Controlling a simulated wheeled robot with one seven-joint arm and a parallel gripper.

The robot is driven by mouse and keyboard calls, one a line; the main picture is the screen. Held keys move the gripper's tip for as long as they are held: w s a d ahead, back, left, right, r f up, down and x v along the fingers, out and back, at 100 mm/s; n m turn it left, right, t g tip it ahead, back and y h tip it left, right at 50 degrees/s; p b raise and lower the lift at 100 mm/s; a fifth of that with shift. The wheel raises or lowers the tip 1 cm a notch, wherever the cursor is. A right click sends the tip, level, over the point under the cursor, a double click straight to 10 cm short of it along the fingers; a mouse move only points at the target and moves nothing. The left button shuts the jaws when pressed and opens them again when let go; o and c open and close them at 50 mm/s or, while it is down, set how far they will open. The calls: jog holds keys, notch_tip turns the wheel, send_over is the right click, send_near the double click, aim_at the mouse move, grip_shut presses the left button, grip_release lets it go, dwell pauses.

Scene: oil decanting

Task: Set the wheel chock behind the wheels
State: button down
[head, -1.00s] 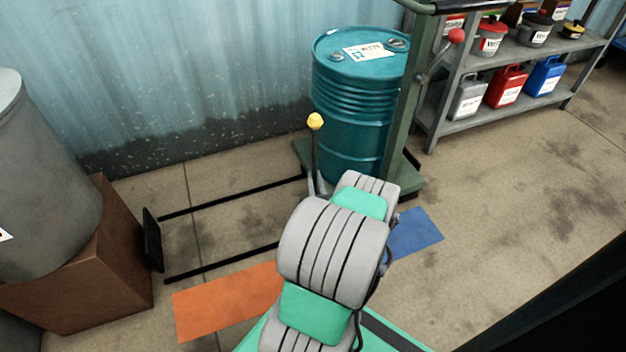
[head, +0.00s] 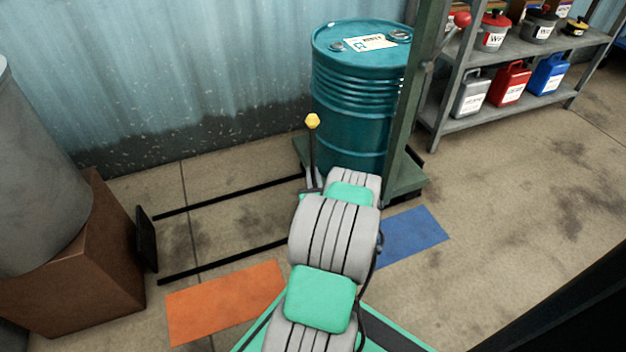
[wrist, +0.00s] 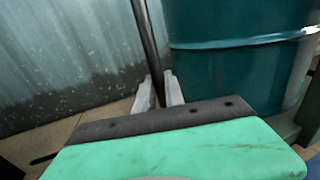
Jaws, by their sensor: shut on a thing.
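My gripper (head: 313,184) is shut on the lower part of a black lever (head: 312,150) with a yellow knob, left of the teal drum (head: 350,110). In the wrist view, the pale fingers of my gripper (wrist: 159,90) close around the black rod (wrist: 149,45), which leans slightly. The drum (wrist: 235,65) stands close to its right. The drum stands by a dark green mast (head: 408,120) on a green base (head: 405,187). I cannot make out a separate wheel chock or the wheels; my arm hides much of the base's front.
Two black rails (head: 228,202) run along the floor to a black upright plate (head: 146,238) at left. A brown block (head: 90,280) bears a grey drum (head: 35,180). An orange mat (head: 225,303) and blue mat (head: 412,236) lie nearby. A shelf (head: 500,115) stands right; floor before it is clear.

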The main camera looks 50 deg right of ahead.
jog(key=shift+d+f, duration=0.1)
jog(key=shift+f, duration=0.25)
jog(key=c, duration=1.4)
grip_release()
jog(key=shift+f, duration=0.1)
